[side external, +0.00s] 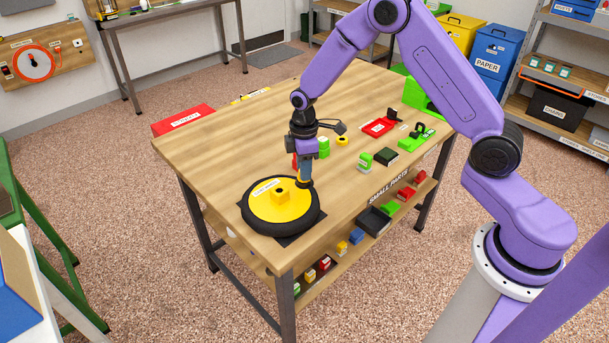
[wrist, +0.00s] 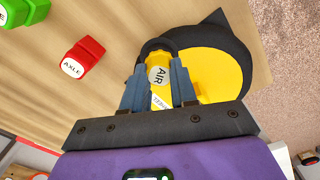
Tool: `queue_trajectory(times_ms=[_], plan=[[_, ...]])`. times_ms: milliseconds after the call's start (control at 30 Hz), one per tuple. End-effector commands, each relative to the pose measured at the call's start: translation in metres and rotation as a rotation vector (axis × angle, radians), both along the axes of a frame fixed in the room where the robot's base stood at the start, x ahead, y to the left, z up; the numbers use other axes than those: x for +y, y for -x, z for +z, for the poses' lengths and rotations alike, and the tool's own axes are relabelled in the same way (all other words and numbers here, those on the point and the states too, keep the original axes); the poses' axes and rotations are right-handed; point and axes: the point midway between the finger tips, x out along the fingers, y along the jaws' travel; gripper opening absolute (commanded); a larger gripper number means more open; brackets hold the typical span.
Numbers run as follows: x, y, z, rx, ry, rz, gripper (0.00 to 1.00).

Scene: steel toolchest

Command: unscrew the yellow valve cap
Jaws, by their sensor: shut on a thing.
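The wheel, with a yellow disc (side external: 272,209) and a black tyre (side external: 262,229), lies flat on the wooden table. It also shows in the wrist view (wrist: 213,72), at right. My gripper (side external: 304,179) points down at the wheel's far right rim. In the wrist view my gripper (wrist: 158,82) is shut on the yellow valve cap (wrist: 163,98), a finger on each side. A white AIR label shows between the fingers. The fingers hide part of the cap, and I cannot tell whether its lower end is on the valve stem.
A red AXLE block (wrist: 82,57) and green pieces (side external: 323,147) stand close to my gripper. The table's left half (side external: 215,150) is clear. A lower shelf holds small parts.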

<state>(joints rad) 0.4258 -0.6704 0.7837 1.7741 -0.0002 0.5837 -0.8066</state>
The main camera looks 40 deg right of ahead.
Motion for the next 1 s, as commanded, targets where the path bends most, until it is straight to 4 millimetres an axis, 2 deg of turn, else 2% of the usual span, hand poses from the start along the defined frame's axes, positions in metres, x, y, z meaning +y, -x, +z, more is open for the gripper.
queue_trajectory(times_ms=[233,700,1000], plan=[[0.0002,0.0006,0.0000,0.001,0.000,0.041,0.00],[0.0000,0.0007,-0.0001,0.002,0.000,0.497,0.00],[0.0000,0.0007,-0.0002,0.002,0.000,0.523,0.00]])
